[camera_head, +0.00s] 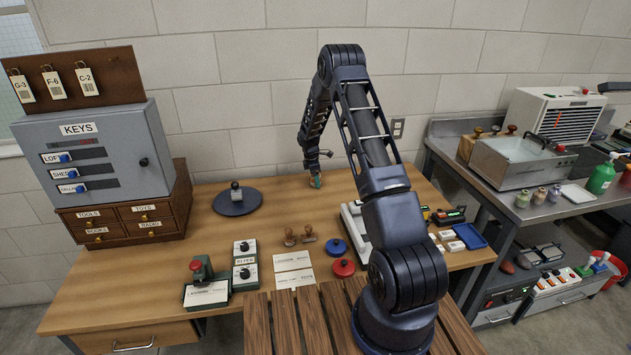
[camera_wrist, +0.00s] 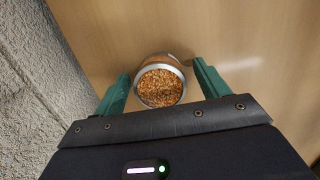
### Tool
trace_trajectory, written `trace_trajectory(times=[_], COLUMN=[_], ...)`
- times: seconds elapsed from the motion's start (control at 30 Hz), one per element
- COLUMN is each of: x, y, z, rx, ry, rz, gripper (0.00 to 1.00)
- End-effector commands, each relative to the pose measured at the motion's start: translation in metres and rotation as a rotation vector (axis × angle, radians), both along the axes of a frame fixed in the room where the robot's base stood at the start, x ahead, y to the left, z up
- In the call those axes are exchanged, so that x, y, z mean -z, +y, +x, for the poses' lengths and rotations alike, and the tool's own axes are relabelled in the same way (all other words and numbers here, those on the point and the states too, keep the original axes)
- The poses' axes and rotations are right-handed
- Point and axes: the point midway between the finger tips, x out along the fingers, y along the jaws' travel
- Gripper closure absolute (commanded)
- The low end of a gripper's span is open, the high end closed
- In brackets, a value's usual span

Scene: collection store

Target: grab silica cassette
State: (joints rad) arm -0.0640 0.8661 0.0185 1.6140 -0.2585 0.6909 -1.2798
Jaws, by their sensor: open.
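The silica cassette (camera_wrist: 160,86) is a round metal-rimmed canister filled with orange-brown beads, seen in the wrist view. It stands on the wooden desk close to the wall. My gripper (camera_wrist: 162,70) is open, with one green finger on each side of the cassette. A gap shows between the cassette and each finger, so it is not clamped. In the head view my gripper (camera_head: 315,181) is low over the back of the desk. I cannot make out the cassette there.
The block wall (camera_wrist: 35,100) is close on the left in the wrist view. A dark round plate (camera_head: 237,205) with a small weight lies to the left in the head view. Stamps (camera_head: 308,234) and red and blue round lids (camera_head: 343,268) lie nearer the front.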

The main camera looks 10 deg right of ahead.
Motion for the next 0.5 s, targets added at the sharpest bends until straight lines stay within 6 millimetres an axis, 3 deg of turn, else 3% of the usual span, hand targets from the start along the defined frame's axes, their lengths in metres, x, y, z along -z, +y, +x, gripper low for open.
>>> trace_trajectory(times=[0.13,0.4,0.5], x=[-0.0002,-0.0003,-0.0004], y=[0.0001,0.0001,0.0002], z=[0.0000,-0.0001,0.0000], rx=[0.000,0.000,0.000], ry=[0.000,0.000,0.000], rz=[0.000,0.000,0.000], gripper=[0.26,0.76,0.76])
